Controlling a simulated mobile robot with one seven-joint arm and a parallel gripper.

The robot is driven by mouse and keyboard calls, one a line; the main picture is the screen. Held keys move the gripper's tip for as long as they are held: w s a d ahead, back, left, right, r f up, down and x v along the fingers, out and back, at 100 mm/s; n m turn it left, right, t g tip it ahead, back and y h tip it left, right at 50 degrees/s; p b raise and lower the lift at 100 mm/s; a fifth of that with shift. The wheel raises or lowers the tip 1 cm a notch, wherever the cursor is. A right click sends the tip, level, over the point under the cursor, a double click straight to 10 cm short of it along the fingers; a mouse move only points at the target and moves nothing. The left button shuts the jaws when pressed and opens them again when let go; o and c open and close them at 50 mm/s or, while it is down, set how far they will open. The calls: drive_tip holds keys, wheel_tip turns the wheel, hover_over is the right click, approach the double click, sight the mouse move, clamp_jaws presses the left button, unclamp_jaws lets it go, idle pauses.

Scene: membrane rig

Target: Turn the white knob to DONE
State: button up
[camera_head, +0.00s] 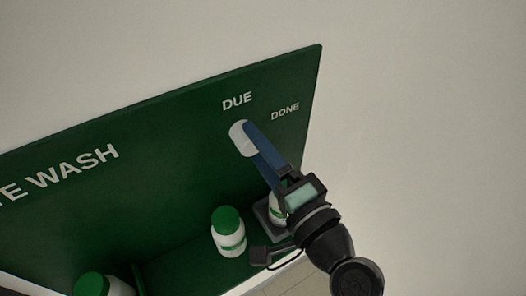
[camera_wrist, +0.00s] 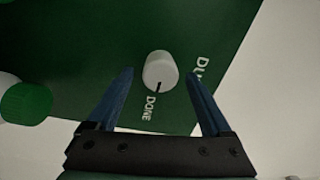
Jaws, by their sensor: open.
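The white knob (camera_head: 238,135) sits on the upright green panel, below the DUE label (camera_head: 237,101) and left of the DONE label (camera_head: 285,111). In the wrist view the knob (camera_wrist: 160,68) has a dark pointer line that points down toward the DONE label (camera_wrist: 150,108). The DUE label (camera_wrist: 199,69) is partly hidden behind a finger there. My gripper (camera_wrist: 160,74) is open, with one blue finger on each side of the knob and a visible gap on both sides. In the head view my gripper (camera_head: 249,127) reaches up to the knob and covers its right side.
The green panel (camera_head: 180,130) ends at a right edge, with plain wall beyond. Below my gripper, a white bottle with a green cap (camera_head: 229,232) stands on the shelf. Another green-capped bottle (camera_head: 92,286) is at lower left. A further bottle is partly hidden behind my gripper.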

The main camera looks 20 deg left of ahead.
drive_tip(key=b+v, duration=0.5)
drive_tip(key=v, duration=0.8)
drive_tip(key=shift+w, duration=0.1)
drive_tip(key=w+d+r+n+t+h+b, duration=0.1)
drive_tip(key=w+d+r+n+t+h, duration=0.15)
drive_tip(key=w+r+t+h, duration=0.65)
drive_tip(key=s+r+n+t+h, duration=0.1)
drive_tip(key=s+r+t+h, duration=0.1)
drive_tip(key=r, duration=0.9)
drive_tip(key=s+r+n+t+h+b, duration=0.1)
drive_tip(key=r+t, duration=0.4)
drive_tip(key=r, duration=0.6)
drive_tip(key=shift+s+r+n+h, duration=0.25)
drive_tip(key=shift+s+n+h, duration=0.5)
drive_tip(key=shift+s+h, duration=0.45)
